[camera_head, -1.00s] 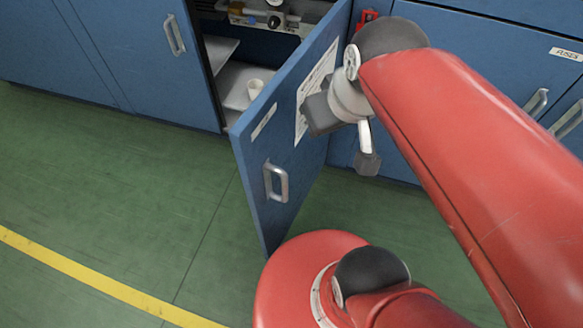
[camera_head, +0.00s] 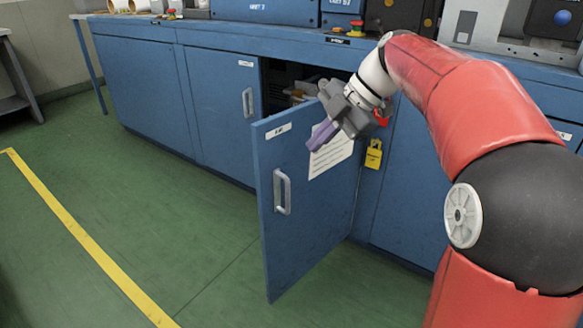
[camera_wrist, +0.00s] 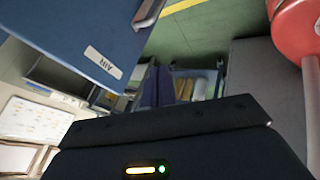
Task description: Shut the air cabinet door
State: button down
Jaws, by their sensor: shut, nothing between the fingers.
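The blue air cabinet door (camera_head: 300,235) stands well open, swung out into the room, with a grey bar handle (camera_head: 282,192) and a white notice (camera_head: 332,158) on its outer face. The cabinet opening (camera_head: 290,76) behind it is dark and partly hidden by the door and my gripper. My gripper (camera_head: 318,140) is shut and empty, close in front of the notice near the door's upper part; I cannot tell if it touches. In the wrist view the door (camera_wrist: 75,35) shows at upper left with its AIR label (camera_wrist: 103,62).
A closed blue door (camera_head: 222,115) stands left of the opening. The worktop above carries machine units. Green floor (camera_head: 190,235) with a yellow line is clear at left.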

jog(key=b, duration=0.2)
send_near(263, 176)
notch_tip(263, 176, down, 4)
jog(key=s, duration=0.3)
jog(key=shift+w+a+r+p, duration=0.1)
jog(key=shift+w+a+p, duration=0.2)
jog(key=shift+w+a, duration=0.5)
jog(key=shift+w+a+p, duration=0.25)
jog(key=shift+w+a, duration=0.35)
jog(key=shift+w, duration=0.3)
